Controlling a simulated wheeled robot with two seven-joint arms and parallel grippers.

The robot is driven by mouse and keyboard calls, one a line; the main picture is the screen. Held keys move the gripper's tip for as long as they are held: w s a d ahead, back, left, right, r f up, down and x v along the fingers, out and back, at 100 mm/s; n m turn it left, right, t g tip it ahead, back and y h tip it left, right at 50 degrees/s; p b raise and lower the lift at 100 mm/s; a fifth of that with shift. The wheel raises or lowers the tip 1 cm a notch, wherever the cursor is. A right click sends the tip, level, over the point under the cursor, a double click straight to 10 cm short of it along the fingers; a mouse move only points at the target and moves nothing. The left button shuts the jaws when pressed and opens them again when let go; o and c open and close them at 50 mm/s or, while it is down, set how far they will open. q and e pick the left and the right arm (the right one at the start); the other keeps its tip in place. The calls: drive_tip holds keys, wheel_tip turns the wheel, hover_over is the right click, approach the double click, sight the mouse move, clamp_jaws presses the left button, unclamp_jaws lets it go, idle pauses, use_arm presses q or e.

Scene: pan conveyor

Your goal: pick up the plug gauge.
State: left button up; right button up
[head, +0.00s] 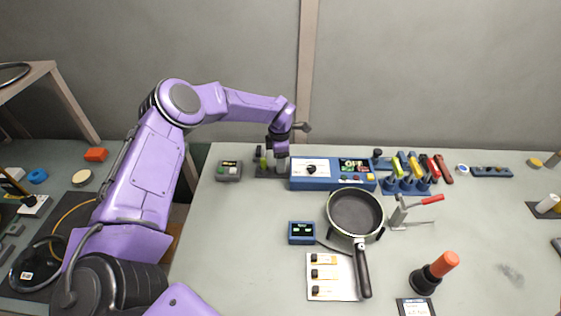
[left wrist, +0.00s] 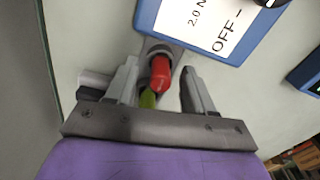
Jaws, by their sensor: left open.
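The plug gauge (left wrist: 161,76) shows in the left wrist view as a red part with a green part below it. It seems to sit in a grey holder (left wrist: 153,47). In the head view, a little green (head: 263,162) shows beside my gripper above a dark base (head: 263,173); the rest is hidden by the gripper. My left gripper (head: 273,159) is at the back of the table, left of the blue control box. Its fingers, also in the left wrist view (left wrist: 161,70), are open on either side of the gauge, with a visible gap on the right. My right gripper is out of view.
The blue control box (head: 305,182) stands close to the right of the gripper, and a grey button box (head: 228,171) to the left. The table's left front is clear.

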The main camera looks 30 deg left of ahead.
use_arm(q)
drive_tip(key=shift+f, duration=0.35)
clamp_jaws()
drive_tip(key=shift+r, duration=0.1)
